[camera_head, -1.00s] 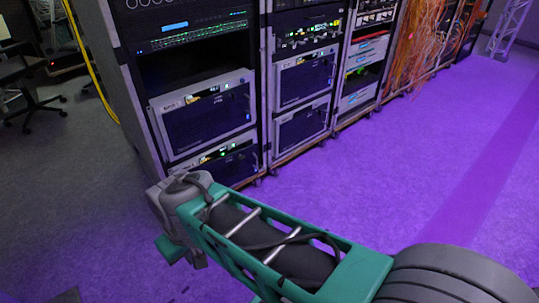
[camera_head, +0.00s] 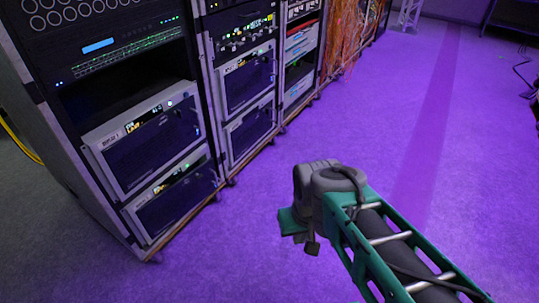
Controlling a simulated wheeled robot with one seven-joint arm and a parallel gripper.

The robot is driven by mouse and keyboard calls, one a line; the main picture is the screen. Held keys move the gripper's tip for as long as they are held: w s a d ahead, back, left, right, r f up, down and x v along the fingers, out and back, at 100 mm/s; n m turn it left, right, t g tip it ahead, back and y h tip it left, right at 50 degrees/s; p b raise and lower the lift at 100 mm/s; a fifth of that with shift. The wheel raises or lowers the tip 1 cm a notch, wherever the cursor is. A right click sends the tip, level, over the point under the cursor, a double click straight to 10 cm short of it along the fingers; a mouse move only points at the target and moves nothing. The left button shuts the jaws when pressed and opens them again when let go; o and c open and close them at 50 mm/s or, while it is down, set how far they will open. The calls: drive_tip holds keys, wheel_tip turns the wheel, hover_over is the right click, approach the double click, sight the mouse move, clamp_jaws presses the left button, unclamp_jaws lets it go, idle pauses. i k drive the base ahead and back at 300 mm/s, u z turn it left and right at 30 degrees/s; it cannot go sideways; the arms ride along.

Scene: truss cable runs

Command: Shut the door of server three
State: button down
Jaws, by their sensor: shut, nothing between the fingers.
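Silver-framed servers with dark fronts sit in the racks. The left rack holds an upper server (camera_head: 155,145) and a lower server (camera_head: 175,203). The second rack holds an upper server (camera_head: 248,80) and a lower server (camera_head: 250,130). Their labels are too small to read surely, so I cannot tell which is server three. No door is seen standing clearly open. My gripper (camera_head: 303,238) is at the end of my teal arm, low over the floor, right of the racks and apart from them. It is shut and empty, with its fingers partly hidden.
The racks stand in a row on low wheeled bases (camera_head: 195,220). Orange cables (camera_head: 345,35) hang from a rack farther back. The purple-lit floor (camera_head: 400,130) right of the racks is mostly clear.

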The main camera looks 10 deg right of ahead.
sight(162, 211)
drive_tip(key=z, duration=0.2)
drive_tip(key=i, duration=1.35)
drive_tip(key=u, duration=2.25)
